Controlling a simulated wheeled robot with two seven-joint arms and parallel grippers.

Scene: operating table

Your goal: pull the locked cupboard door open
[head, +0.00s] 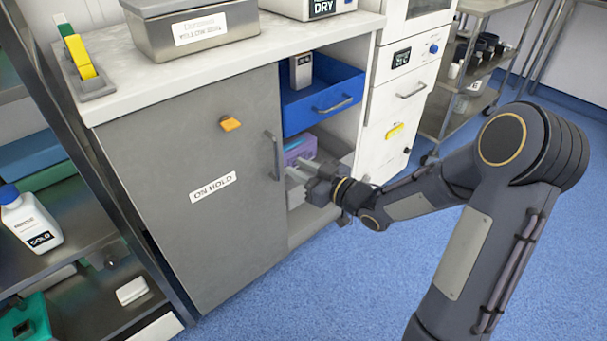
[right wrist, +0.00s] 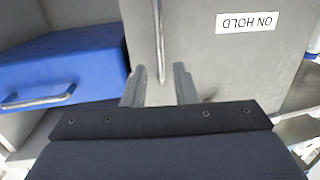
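The grey cupboard door (head: 195,180) carries an "ON HOLD" label and looks shut. An orange key or latch piece (head: 230,124) sits near its upper right part. The upright metal bar handle (head: 273,156) is at the door's right edge; it also shows in the right wrist view (right wrist: 158,40). My right gripper (head: 292,170) is just right of the handle's lower end. In the right wrist view its two fingers (right wrist: 158,88) are apart, with the handle's end seen between them. I cannot tell whether they touch it. My left gripper is out of view.
A blue drawer (head: 322,98) sticks out beside the door, above an open shelf with a purple box (head: 299,148). A metal rack (head: 75,240) stands close at the left. A steel container (head: 190,27) is on the counter. Blue floor (head: 350,290) is clear in front.

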